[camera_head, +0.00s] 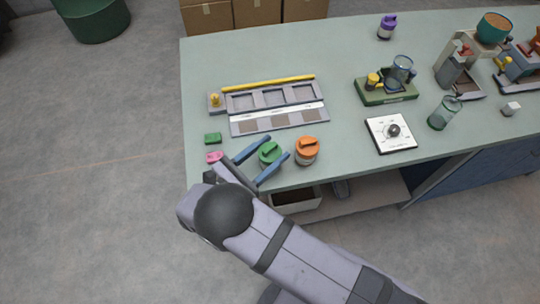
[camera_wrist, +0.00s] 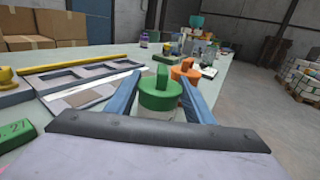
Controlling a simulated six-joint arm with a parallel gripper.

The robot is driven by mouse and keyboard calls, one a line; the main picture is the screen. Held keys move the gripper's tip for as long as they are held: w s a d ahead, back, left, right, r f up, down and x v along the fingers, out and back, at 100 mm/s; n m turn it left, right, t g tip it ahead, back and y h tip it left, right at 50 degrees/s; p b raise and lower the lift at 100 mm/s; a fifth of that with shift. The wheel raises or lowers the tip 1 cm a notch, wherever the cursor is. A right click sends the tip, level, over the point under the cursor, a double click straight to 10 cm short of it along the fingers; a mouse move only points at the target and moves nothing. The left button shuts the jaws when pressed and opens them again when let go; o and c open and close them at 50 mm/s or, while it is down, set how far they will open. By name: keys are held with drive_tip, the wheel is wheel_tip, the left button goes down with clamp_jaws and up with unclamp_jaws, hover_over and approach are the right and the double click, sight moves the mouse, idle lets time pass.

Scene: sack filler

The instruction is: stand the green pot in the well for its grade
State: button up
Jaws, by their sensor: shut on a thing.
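The green pot (camera_head: 270,153), a pale jar with a green lid and raised green handle, stands upright near the front left of the table. My gripper (camera_head: 266,158) has its blue fingers on either side of it, shut on it. In the wrist view the green pot (camera_wrist: 160,98) sits between the two fingers. I cannot tell whether its base touches the table. The grey well rack (camera_head: 229,103) lies behind it, with several square wells in a row. A white strip with brown-grey squares (camera_head: 237,126) runs along its front. The wells that I can see look empty.
An orange-lidded pot (camera_head: 307,150) stands close to the right of the green one. A green block (camera_head: 213,139) and a pink piece (camera_head: 214,157) lie left. A yellow bar (camera_head: 268,82) runs along the rack's back. A white dial plate (camera_head: 391,133) lies farther right.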

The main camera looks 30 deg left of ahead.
drive_tip(key=shift+r, duration=0.15)
drive_tip(key=shift+r+b, duration=1.15)
drive_tip(key=shift+r, duration=3.7)
drive_tip(key=w+a+n+y+b, duration=0.1)
drive_tip(key=w+a+y+b, duration=0.1)
drive_tip(key=w+a+b, duration=0.4)
drive_tip(key=w+a+r+n+y+b, duration=0.1)
drive_tip(key=w+a+n+y+b, duration=0.1)
drive_tip(key=w+b, duration=0.35)
drive_tip(key=w+a+n+y+b, duration=0.1)
drive_tip(key=w+a+y+b, duration=0.25)
drive_tip(key=w, duration=0.55)
drive_tip(key=shift+h, duration=0.65)
drive_tip(key=shift+s+f+p, duration=0.15)
drive_tip(key=shift+f+p, duration=0.35)
drive_tip(key=shift+f, duration=4.4)
drive_tip(key=shift+f, duration=0.2)
drive_tip(key=o, duration=1.2)
drive_tip(key=shift+c, duration=0.2)
